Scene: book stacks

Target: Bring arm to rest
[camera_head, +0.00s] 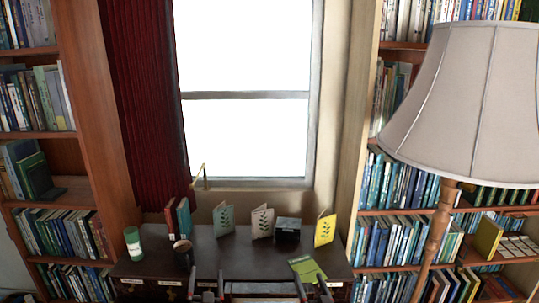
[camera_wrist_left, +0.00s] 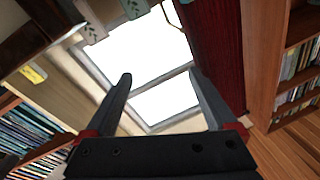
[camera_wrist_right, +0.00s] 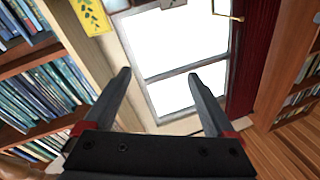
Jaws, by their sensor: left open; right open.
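My left gripper (camera_head: 207,290) is at the bottom of the head view, at the near side of the dark desk (camera_head: 188,262). Its two fingers stand apart with nothing between them in the left wrist view (camera_wrist_left: 162,95). My right gripper (camera_head: 312,284) is also at the bottom of the head view, near the desk's front right. Its fingers are spread and empty in the right wrist view (camera_wrist_right: 160,92). Both wrist views look past the fingers toward the window. Most of both arms is out of view.
Bookshelves stand on both sides. A large lamp (camera_head: 465,105) stands at the right.

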